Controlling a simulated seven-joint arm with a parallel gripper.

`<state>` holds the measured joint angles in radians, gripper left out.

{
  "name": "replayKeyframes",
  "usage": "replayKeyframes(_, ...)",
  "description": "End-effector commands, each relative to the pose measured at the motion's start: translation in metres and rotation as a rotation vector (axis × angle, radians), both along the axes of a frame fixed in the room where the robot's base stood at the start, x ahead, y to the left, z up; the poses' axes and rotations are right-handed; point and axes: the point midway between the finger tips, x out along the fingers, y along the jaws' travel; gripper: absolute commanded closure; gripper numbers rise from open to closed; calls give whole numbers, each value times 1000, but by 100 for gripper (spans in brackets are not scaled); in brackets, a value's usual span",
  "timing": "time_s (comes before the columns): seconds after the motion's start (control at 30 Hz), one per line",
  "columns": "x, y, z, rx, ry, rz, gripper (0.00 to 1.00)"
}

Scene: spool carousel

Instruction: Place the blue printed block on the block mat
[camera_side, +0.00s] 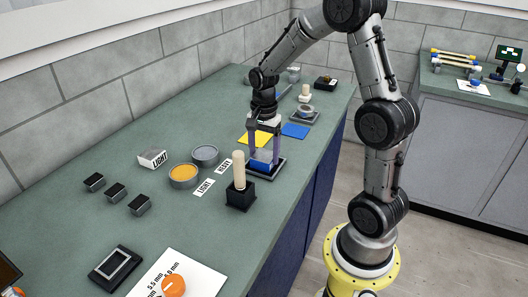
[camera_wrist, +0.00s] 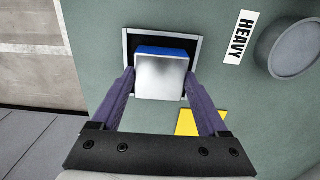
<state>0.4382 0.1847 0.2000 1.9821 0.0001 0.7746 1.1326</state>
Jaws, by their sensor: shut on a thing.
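The blue printed block (camera_side: 261,166) is between the two fingers of my gripper (camera_side: 264,161), which is shut on it. In the wrist view the block shows a shiny grey top (camera_wrist: 160,80) and a blue edge on its far side. It is within the outline of a dark square mat or tray with a pale rim (camera_wrist: 198,48), also seen in the side view (camera_side: 268,178). The purple fingers of my gripper (camera_wrist: 159,74) press on the block's left and right sides. I cannot tell whether the block's underside touches the dark surface.
A yellow square (camera_side: 257,138) and a blue square (camera_side: 296,131) lie just behind. A black holder with a pale peg (camera_side: 240,190) stands close in front. Round dishes (camera_side: 184,175) and LIGHT and HEAVY labels lie left. The bench's front edge is close on the right.

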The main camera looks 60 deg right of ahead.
Motion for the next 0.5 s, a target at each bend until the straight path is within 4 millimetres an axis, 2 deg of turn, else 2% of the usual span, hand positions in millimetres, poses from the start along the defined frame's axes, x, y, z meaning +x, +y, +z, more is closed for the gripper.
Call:
replayKeyframes(0.13, 0, 0, -3, 0, -1, 0, 100)
replayKeyframes(0.17, 0, 0, -3, 0, 1, 0, 19)
replayKeyframes(0.2, 0, 0, -3, 0, 1, 0, 12)
replayKeyframes(0.27, 0, 0, -3, 0, 1, 0, 1)
replayKeyframes(0.3, 0, 0, -3, 0, 1, 0, 0)
replayKeyframes(0.5, 0, 0, -2, 0, 0, 0, 0)
